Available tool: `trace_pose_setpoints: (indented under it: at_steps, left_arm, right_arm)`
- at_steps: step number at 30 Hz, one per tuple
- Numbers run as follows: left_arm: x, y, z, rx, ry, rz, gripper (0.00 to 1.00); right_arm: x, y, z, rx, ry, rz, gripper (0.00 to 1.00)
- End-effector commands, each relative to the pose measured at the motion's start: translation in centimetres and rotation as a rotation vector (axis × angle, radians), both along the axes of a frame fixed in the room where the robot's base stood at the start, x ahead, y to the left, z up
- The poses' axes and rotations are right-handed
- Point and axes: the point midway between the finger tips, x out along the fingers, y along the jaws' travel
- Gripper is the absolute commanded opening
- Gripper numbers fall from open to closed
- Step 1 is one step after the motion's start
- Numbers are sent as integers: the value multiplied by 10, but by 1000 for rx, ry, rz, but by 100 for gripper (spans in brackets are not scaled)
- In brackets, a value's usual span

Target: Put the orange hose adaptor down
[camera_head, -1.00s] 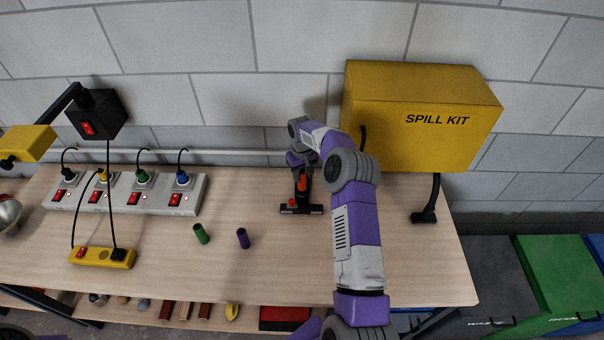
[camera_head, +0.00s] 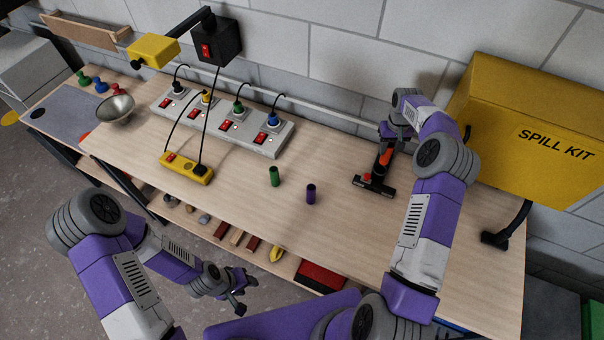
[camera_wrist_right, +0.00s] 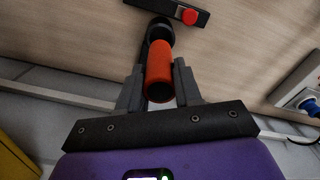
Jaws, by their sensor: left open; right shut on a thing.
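The orange hose adaptor (camera_head: 384,158) is between the fingers of my right gripper (camera_head: 388,145), at the back right of the wooden workbench (camera_head: 330,230). The right wrist view shows the adaptor (camera_wrist_right: 158,72) gripped between both fingers (camera_wrist_right: 158,80), its open end facing the camera. Its far end meets a black round neck (camera_wrist_right: 160,30) of the black floor nozzle (camera_head: 373,185), which has a red button. I cannot tell whether the adaptor is seated on that neck or only lined up with it. My left gripper (camera_head: 240,291) is open and empty, in front of the bench, low.
A green tube (camera_head: 275,176) and a purple tube (camera_head: 311,194) stand left of the nozzle. A socket strip (camera_head: 225,124), a yellow socket block (camera_head: 187,168) and a metal bowl (camera_head: 115,110) are further left. The yellow spill kit (camera_head: 540,125) is at right. The bench front is clear.

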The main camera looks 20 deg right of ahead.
Motion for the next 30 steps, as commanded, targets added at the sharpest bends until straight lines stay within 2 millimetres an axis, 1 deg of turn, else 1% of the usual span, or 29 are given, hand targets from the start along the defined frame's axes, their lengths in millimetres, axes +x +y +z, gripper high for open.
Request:
trace_pose_setpoints:
  at_steps: [2, 5, 8, 12, 20, 23, 27, 30]
  left_arm:
    - [0, 0, -3, 0, 0, 0, 43]
    - [0, 0, -10, 0, 0, 0, 43]
    - [0, 0, -21, 0, 0, 0, 43]
    - [0, 0, -37, 0, 0, 0, 43]
    - [0, 0, -59, 0, 0, 0, 43]
    - [0, 0, -68, 0, 0, 0, 43]
    - [0, 0, -81, 0, 0, 0, 43]
    - [0, 0, -88, 0, 0, 0, 43]
  right_arm:
    - [-4, -2, 0, 0, -1, 1, 3]
    - [-15, -5, 2, 0, -2, 4, 3]
    - [-35, -10, 4, -2, -5, 8, 3]
    - [-71, -12, 6, -1, -8, 17, 3]
    - [-133, -6, 7, -2, -8, 21, 3]
    - [-161, -2, 5, -2, -7, 16, 3]
    - [-204, 8, 1, -3, -4, 10, 3]
    - [-229, 17, -3, -4, -3, 6, 3]
